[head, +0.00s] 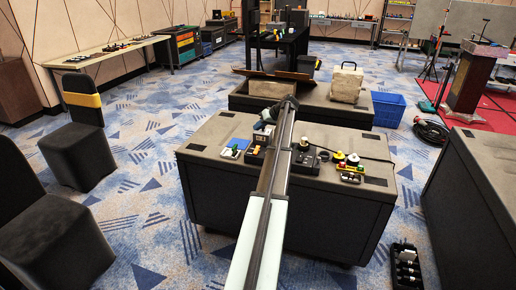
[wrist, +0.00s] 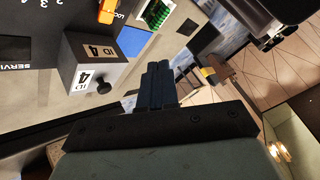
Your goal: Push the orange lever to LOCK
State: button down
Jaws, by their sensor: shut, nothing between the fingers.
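The orange lever (wrist: 107,11) shows at the top edge of the wrist view, cut off by the frame. In the head view my arm covers the middle of the grey cabinet top (head: 325,185), and I cannot make out the fingertips there.
A box marked ID 4 (wrist: 97,60) with a black knob (wrist: 103,87) is left of the fingers.

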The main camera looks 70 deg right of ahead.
jog(key=shift+a+n, duration=0.25)
jog(key=shift+n, duration=0.65)
jog(key=shift+f, duration=0.2)
send_over(257, 151)
jog(key=d, duration=0.3)
jog(key=shift+s+a+f, duration=0.15)
jog(key=shift+f, duration=1.95)
jog(key=shift+s+a+f, duration=0.1)
jog(key=shift+s+f, duration=0.05)
jog(key=shift+f, duration=1.95)
jog(key=shift+f, duration=0.1)
jog(key=shift+f, duration=0.3)
jog(key=shift+d+f, duration=0.15)
jog(key=shift+f, duration=0.3)
jog(key=shift+r, duration=0.1)
jog(key=shift+a+r, duration=0.2)
jog(key=shift+r, duration=0.6)
